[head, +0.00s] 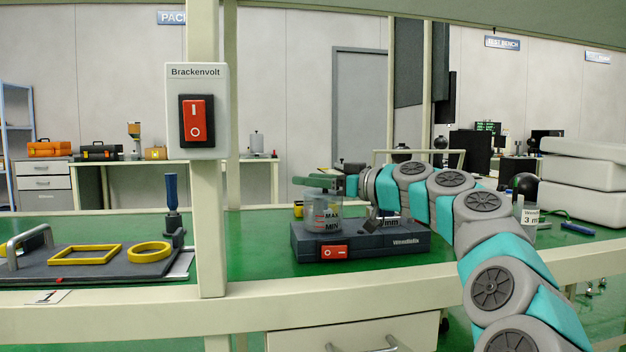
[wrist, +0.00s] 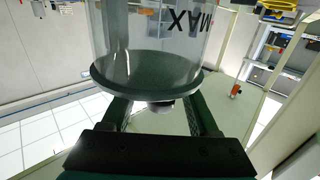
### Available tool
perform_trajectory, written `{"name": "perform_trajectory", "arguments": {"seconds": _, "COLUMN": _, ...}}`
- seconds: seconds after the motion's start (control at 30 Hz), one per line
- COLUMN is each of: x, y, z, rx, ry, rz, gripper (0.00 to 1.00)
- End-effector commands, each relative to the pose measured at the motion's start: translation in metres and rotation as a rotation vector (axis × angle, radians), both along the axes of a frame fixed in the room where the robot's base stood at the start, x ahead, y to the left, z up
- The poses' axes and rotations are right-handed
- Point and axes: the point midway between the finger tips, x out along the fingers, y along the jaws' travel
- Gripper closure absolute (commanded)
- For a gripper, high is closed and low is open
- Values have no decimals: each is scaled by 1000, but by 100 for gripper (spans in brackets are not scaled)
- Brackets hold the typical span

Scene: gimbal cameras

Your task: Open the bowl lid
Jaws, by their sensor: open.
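The clear bowl (head: 327,214) with MAX and MIN marks stands upright on a dark mixer-like base (head: 365,240) on the green bench. In the wrist view the bowl (wrist: 150,30) appears upside down. Its round dark-green lid (wrist: 148,78) sits on the rim, with a small grey knob (wrist: 154,107) in its middle. My gripper (wrist: 154,112) is open, with one finger on each side of the knob and a visible gap around it. In the head view my gripper (head: 318,183) is level with the bowl's top, reaching in from the right and partly hiding the lid.
The base has a red switch (head: 334,252). A cream post (head: 207,200) with a Brackenvolt switch box (head: 197,112) stands to the left. Beyond it are a dark tray (head: 100,267) with yellow frames and a blue-handled tool (head: 171,192). A cup (head: 529,216) stands at the right.

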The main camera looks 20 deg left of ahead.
Motion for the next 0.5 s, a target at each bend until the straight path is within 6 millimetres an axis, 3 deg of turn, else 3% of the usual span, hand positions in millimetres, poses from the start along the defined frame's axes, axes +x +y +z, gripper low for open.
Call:
{"name": "perform_trajectory", "arguments": {"seconds": 0.17, "x": 0, "y": 0, "z": 0, "rx": 0, "ry": 0, "rz": 0, "gripper": 42}}
{"name": "perform_trajectory", "arguments": {"seconds": 0.5, "x": 0, "y": 0, "z": 0, "rx": 0, "ry": 1, "rz": 0, "gripper": 80}}
